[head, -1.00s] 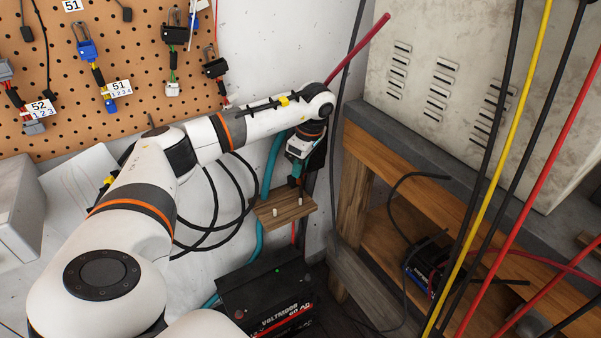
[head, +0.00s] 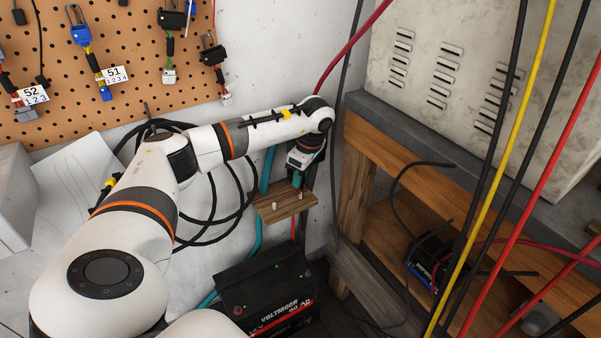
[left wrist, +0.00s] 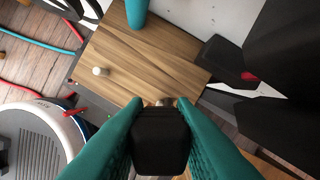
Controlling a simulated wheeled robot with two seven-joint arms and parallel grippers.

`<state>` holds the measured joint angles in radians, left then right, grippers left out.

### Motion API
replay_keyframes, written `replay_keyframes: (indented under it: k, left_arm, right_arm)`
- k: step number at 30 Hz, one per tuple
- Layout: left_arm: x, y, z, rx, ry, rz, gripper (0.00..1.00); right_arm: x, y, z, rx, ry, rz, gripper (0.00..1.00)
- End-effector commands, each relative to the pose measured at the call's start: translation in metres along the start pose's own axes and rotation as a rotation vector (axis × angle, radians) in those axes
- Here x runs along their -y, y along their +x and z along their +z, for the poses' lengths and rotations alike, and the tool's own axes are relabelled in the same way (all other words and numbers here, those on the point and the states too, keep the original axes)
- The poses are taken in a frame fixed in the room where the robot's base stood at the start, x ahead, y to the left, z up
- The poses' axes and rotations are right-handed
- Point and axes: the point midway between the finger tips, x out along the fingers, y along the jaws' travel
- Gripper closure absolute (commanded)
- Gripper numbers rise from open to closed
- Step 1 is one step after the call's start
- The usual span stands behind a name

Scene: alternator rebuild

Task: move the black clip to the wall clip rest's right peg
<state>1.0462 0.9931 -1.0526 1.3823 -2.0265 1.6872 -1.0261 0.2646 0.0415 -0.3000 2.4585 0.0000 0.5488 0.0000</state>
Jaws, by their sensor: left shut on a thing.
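My left gripper (left wrist: 160,120) has teal fingers and is shut on the black clip (left wrist: 161,142), which fills the lower middle of the left wrist view. In the head view the left gripper (head: 298,179) points down just above the wooden wall rest (head: 268,212), close to its right peg (head: 300,196). The left peg (head: 275,206) is pale and bare; it also shows in the left wrist view (left wrist: 100,71). In that view the clip's near end largely hides the area of the right peg, so I cannot tell whether they touch. My right gripper is not in view.
A teal hose (head: 268,170) runs behind the rest. A black battery (head: 265,288) stands below it. A wooden bench (head: 355,185) is close on the right. Black cables loop left of the rest, and cables cross the right side. A pegboard (head: 130,45) hangs upper left.

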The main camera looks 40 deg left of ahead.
Motion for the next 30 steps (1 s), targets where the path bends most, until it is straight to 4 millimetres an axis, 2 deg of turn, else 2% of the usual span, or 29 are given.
replay_keyframes:
  k: [9, 17, 18, 22, 23, 30]
  left_arm:
    - [0.0, 0.017, -0.003, 0.0, 0.0, 0.0, 0.88]
    - [0.0, 0.017, -0.004, 0.0, 0.0, 0.0, 0.88]
    - [0.0, 0.017, -0.004, 0.0, 0.0, 0.0, 0.75]
    - [0.0, 0.017, -0.004, 0.0, 0.0, 0.0, 0.54]
    - [0.0, 0.017, -0.004, 0.0, 0.0, 0.0, 0.51]
    - [0.0, 0.017, -0.003, 0.0, 0.0, 0.0, 0.51]
  right_arm:
    - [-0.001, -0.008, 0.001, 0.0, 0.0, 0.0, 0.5]
    - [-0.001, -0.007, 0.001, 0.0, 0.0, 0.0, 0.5]
    - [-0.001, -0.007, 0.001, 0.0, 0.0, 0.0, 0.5]
    - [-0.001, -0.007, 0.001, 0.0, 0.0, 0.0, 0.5]
    - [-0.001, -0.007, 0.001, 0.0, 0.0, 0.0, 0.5]
    - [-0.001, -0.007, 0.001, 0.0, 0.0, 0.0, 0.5]
